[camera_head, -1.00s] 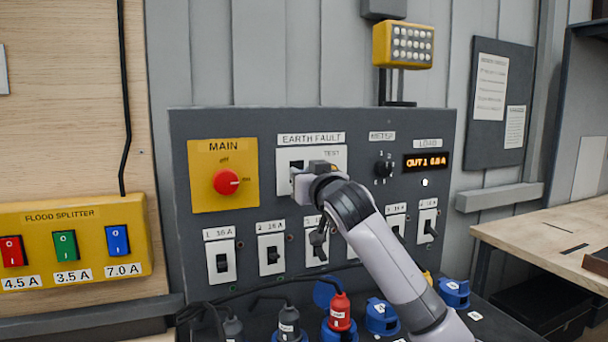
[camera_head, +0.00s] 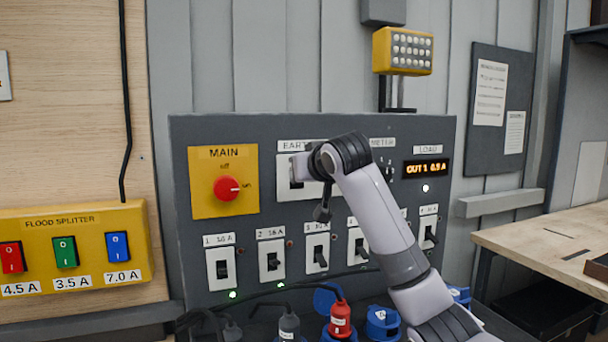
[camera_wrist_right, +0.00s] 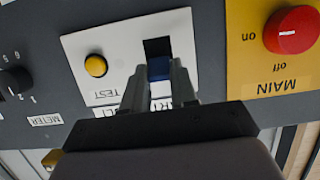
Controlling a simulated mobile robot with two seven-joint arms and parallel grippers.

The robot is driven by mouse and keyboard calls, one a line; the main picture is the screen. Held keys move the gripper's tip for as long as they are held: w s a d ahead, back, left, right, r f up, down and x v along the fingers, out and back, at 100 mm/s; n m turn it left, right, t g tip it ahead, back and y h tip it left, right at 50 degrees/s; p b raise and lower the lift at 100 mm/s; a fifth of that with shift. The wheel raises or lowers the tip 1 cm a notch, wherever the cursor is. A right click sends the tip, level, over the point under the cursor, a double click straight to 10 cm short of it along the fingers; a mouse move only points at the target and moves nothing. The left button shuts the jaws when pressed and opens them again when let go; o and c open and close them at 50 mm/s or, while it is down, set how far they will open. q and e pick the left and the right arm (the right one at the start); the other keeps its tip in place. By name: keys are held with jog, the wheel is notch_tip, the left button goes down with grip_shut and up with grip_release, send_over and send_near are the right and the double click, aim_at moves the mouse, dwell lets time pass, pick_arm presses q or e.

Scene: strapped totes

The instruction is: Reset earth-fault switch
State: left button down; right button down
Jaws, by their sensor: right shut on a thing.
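The earth-fault switch is a blue lever (camera_wrist_right: 160,68) in a dark slot on a white plate (camera_wrist_right: 112,52), beside a yellow TEST button (camera_wrist_right: 96,66) in the right wrist view, which is upside down. My right gripper (camera_wrist_right: 160,82) is shut on the blue lever, a finger on each side. In the head view the right gripper (camera_head: 298,168) is at the white earth-fault plate (camera_head: 285,190); my wrist hides the lever and most of the plate. My left gripper is not in view.
Left of the plate is the red MAIN knob (camera_head: 227,188), turned to on. Below is a row of breakers (camera_head: 222,268), with two green lights lit. The load display (camera_head: 426,169) is lit. Plugs (camera_head: 340,318) and cables crowd the bottom.

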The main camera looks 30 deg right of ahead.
jog(key=c, duration=0.9)
grip_release()
jog(key=shift+s, duration=0.1)
jog(key=shift+b+v, duration=0.95)
jog(key=shift+v, duration=2.55)
